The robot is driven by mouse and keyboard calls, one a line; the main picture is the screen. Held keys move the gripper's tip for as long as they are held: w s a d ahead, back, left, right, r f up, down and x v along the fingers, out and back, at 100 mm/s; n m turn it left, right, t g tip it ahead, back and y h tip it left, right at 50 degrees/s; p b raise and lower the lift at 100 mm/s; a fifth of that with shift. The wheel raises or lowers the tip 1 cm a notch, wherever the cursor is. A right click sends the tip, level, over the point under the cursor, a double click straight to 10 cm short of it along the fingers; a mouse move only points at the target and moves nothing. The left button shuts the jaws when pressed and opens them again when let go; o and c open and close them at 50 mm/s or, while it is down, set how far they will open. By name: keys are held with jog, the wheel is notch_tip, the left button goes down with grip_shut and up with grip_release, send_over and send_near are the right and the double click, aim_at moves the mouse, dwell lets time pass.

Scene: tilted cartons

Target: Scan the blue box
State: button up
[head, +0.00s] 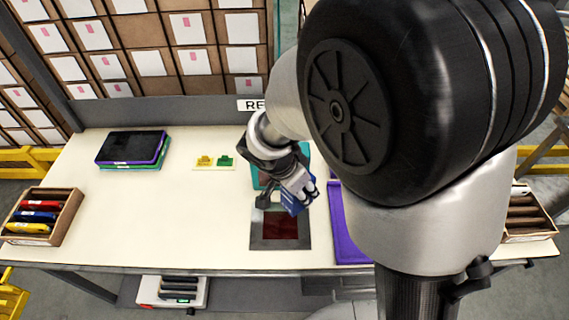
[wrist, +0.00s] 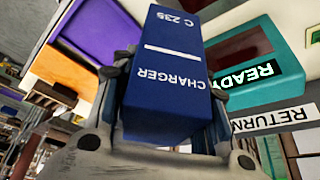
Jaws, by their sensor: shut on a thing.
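The blue box (wrist: 172,80) is held in my gripper (wrist: 170,100); in the wrist view its face reads "CHARGER" and "C 235", upside down. In the head view only part of the blue box (head: 291,204) shows below my gripper (head: 301,188), tilted, above the far part of a dark grey plate with a dark red window (head: 281,225). I cannot tell the exact gap between them. A teal unit (wrist: 262,88) with a dark screen reading "READY" shows behind the box in the wrist view; in the head view my arm mostly hides it.
A wooden tray (head: 66,225) with red, blue and yellow boxes stands at the table's left. Stacked dark-topped trays (head: 131,148) and a card with yellow and green pieces (head: 214,162) lie farther back. A purple tray (head: 346,235) is right of the plate, partly hidden by my arm.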

aim_at(286, 194)
jog(key=a+m, duration=0.1)
jog(key=a+m+g, duration=0.1)
jog(key=m, duration=0.1)
jog(key=m+g+h, duration=0.1)
jog(key=m, duration=0.1)
jog(key=shift+s+a+f, duration=0.1)
jog(key=shift+a+f, duration=0.3)
jog(key=m, duration=0.1)
jog(key=a+m+g, duration=0.1)
jog(key=m, duration=0.1)
jog(key=shift+s+b, duration=0.15)
jog(key=shift+b, duration=0.15)
notch_tip(286, 194, down, 7)
jog(key=b, duration=0.3)
jog(key=shift+r, duration=0.15)
jog(key=shift+r+p, duration=1.2)
jog(key=shift+r, duration=1.85)
